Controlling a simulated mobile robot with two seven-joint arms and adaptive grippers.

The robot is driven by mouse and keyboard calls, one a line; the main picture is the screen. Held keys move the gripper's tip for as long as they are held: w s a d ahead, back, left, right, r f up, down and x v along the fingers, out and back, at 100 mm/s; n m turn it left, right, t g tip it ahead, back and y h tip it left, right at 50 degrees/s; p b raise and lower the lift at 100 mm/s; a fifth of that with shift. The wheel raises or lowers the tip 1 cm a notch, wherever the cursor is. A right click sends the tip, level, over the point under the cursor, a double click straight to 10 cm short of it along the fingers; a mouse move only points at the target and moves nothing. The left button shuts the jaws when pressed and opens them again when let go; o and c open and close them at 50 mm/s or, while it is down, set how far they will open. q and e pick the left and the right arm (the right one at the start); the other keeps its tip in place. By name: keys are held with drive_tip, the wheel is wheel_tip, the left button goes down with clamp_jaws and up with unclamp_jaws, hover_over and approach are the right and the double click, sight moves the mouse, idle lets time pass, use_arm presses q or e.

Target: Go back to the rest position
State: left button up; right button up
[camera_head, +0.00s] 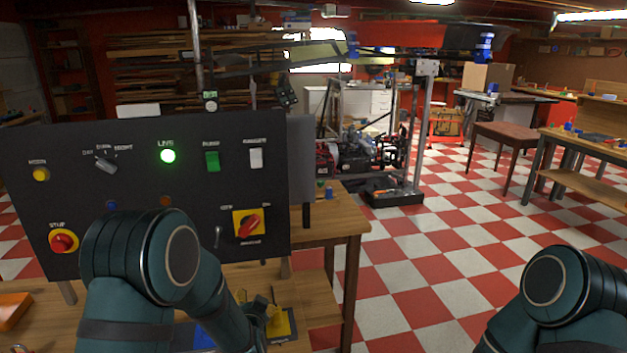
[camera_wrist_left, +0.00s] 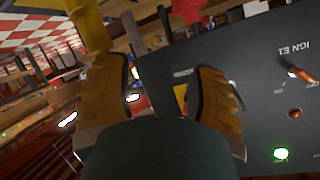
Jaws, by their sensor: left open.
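My left arm reaches in front of the black control panel (camera_head: 130,185). My left gripper (camera_head: 262,310) is low, near the panel's lower right edge, partly hidden by my own arm. In the left wrist view its two fingers are apart with nothing held between them, so the gripper (camera_wrist_left: 162,105) is open. The panel also shows in that view (camera_wrist_left: 260,85), upside down, behind and beside the fingers. My right arm (camera_head: 560,295) shows at the lower right; its gripper is out of the frame.
The panel carries a lit green lamp (camera_head: 168,156), a red stop button (camera_head: 64,242) and a red rotary switch (camera_head: 249,225) on a yellow plate. A wooden table (camera_head: 345,228) stands beneath it. Checkered floor (camera_head: 440,265) lies open to the right. Workbenches (camera_head: 590,142) stand farther right.

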use_arm(q)
drive_tip(key=s+d+f+n+g+h, duration=0.35)
drive_tip(key=s+f+g, duration=0.25)
drive_tip(key=s+f, duration=0.7)
drive_tip(key=s+d+f+n+g+h, duration=0.1)
drive_tip(key=s+d+g, duration=0.1)
drive_tip(key=s, duration=0.6)
drive_tip(key=s+d+f+n+g+h, duration=0.1)
drive_tip(key=s+d+f+g+h, duration=0.1)
drive_tip(key=s, duration=0.5)
drive_tip(key=shift+s+d+f+n+g, duration=0.2)
drive_tip(key=shift+s+d+n+g, duration=0.2)
drive_tip(key=shift+d+g, duration=0.4)
drive_tip(key=shift+a, duration=0.2)
